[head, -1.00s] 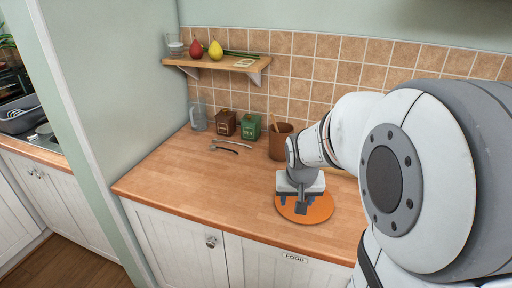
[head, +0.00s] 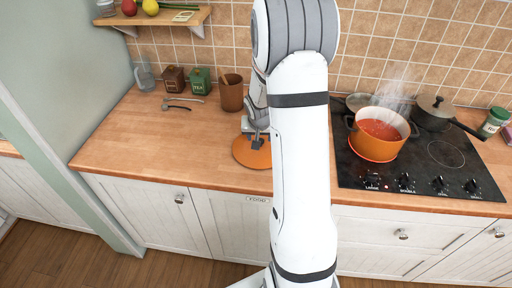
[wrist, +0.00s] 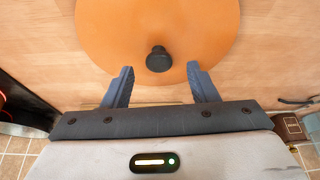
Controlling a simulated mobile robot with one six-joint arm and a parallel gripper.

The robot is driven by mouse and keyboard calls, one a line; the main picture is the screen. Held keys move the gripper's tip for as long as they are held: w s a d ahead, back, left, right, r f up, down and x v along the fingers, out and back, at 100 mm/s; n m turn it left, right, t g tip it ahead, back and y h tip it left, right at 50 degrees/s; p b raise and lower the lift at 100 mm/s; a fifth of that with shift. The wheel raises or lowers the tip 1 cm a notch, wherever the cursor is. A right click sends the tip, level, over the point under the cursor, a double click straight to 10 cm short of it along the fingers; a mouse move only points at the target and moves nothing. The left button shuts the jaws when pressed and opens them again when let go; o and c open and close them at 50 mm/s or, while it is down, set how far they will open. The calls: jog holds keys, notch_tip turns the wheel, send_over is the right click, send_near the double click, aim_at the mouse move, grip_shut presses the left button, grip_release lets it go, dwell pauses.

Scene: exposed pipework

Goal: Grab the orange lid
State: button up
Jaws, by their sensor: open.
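The orange lid (head: 248,153) lies flat on the wooden counter, left of the stove. In the wrist view the orange lid (wrist: 158,24) fills the top middle, with a black knob (wrist: 159,59) standing up from it. My gripper (head: 258,142) is over the lid, and my arm hides the lid's right part in the head view. In the wrist view my gripper (wrist: 161,80) is open, with one finger on each side of the knob's line. The knob shows just beyond the fingertips, with clear gaps on both sides. I cannot tell whether the fingers touch the lid.
An orange pot (head: 378,133) of red food steams on the black stove (head: 420,165), right of my arm. A brown utensil crock (head: 231,93) stands behind the lid. Tins (head: 199,81) and utensils (head: 180,103) sit further left. The counter's front left (head: 150,145) is clear.

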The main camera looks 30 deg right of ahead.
jog(key=shift+x, duration=1.1)
grip_shut()
